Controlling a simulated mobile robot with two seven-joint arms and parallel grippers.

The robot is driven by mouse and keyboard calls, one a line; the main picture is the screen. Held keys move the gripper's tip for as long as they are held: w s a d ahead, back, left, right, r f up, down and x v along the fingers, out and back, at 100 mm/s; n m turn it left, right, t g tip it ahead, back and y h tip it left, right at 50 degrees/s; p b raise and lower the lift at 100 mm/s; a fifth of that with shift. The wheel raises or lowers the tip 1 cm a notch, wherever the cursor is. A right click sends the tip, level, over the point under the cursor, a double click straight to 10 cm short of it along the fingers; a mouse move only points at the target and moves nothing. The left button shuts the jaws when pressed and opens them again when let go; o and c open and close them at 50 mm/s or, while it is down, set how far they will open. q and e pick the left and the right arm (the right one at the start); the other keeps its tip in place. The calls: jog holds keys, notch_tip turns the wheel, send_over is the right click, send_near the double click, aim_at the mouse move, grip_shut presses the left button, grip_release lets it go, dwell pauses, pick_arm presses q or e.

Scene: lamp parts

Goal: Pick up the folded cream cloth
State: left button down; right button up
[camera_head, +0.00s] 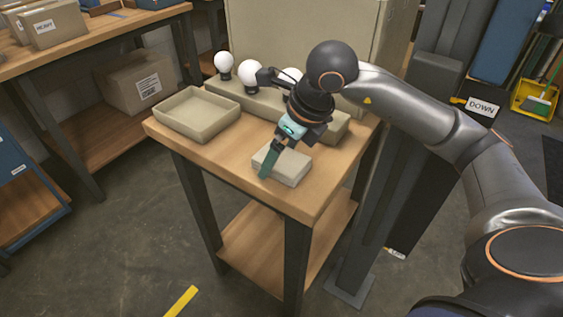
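The folded cream cloth (292,170) lies flat near the front right of the small wooden table, looking like a pale, thick rectangular pad. My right gripper (268,164) comes in from the right, pointing down at the cloth's left part. A teal finger overlaps the cloth's left edge in the picture. I cannot tell whether it touches the cloth, and its fingers are too closely overlapped to show a gap. The hand hides part of the cloth's far edge. My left gripper is not in view.
A shallow beige tray (197,135) sits at the table's left. Behind, a long holder (222,87) carries white bulbs (250,73), partly hidden by my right arm. A large beige box (300,35) stands behind the table (225,165). Bare wood lies between tray and cloth.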

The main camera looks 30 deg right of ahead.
aim_at(281, 157)
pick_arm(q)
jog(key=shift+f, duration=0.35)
pick_arm(e)
jog(key=shift+f, duration=0.2)
jog(key=shift+c, duration=0.4)
